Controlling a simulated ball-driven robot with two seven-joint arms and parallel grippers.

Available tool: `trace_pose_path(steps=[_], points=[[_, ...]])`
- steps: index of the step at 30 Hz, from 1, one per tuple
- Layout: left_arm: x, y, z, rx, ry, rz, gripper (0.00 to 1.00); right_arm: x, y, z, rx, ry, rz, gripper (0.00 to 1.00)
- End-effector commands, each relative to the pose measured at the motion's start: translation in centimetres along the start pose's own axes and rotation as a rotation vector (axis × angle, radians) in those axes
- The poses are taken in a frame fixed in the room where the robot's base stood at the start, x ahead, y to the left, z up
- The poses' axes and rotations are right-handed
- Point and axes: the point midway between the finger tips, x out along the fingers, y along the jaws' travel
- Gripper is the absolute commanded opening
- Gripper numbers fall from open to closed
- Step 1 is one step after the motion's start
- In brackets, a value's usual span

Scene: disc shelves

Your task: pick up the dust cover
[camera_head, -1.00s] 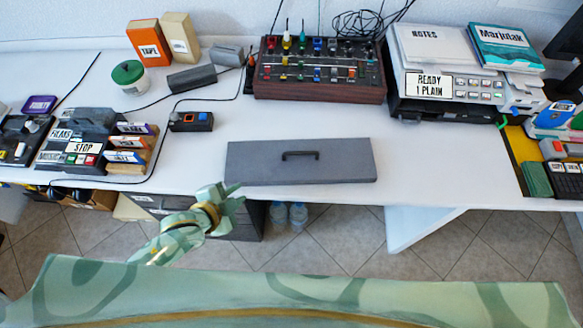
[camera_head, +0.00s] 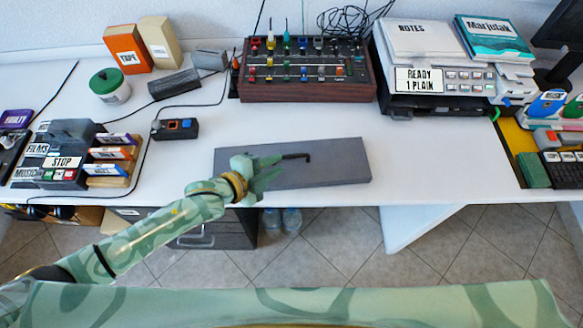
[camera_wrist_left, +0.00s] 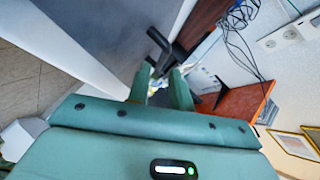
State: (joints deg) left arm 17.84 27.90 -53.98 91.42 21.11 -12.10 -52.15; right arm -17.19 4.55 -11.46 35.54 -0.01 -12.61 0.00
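The dust cover (camera_head: 335,162) is a flat grey rectangular panel lying on the white table, with a black bar handle (camera_head: 297,157) on top. My left gripper (camera_head: 274,169) is over the left half of the cover, its fingers pointing at the handle and hiding part of the panel and the handle's left end. In the left wrist view the two green fingers (camera_wrist_left: 161,75) are apart with a gap between them, and the black handle (camera_wrist_left: 158,40) shows just beyond their tips. Whether they touch it is unclear. My right gripper is not in view.
A mixer console (camera_head: 305,90) stands behind the cover, and a printer (camera_head: 445,85) stands at the back right. A small black switch box (camera_head: 175,129) and a cartridge unit (camera_head: 75,160) are to the left. The table right of the cover is clear.

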Motion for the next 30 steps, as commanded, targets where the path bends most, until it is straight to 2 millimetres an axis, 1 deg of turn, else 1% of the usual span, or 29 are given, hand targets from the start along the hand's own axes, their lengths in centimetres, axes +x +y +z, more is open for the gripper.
trace_pose_path(steps=[6, 9, 17, 18, 19, 20, 30], points=[[3.6, 0.0, 0.2, -0.002, 0.001, 0.000, 0.22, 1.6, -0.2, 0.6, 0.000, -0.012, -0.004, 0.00], [4.7, -0.1, 0.1, 0.000, 0.000, 0.000, 0.22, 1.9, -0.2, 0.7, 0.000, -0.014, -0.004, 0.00], [4.8, -0.3, 0.1, 0.001, -0.001, 0.000, 0.22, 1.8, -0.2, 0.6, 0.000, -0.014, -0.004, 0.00], [4.8, -0.3, 0.1, 0.001, -0.001, 0.000, 0.10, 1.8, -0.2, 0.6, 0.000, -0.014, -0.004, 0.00], [4.8, -0.3, 0.1, 0.001, -0.001, 0.000, 0.02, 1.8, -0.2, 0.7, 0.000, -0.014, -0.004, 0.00], [4.8, -0.3, 0.1, 0.001, -0.001, 0.000, 0.00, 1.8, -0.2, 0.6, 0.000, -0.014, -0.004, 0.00], [4.8, -0.4, 0.0, 0.000, 0.000, -0.001, 0.00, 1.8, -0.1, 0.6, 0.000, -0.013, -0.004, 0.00]])
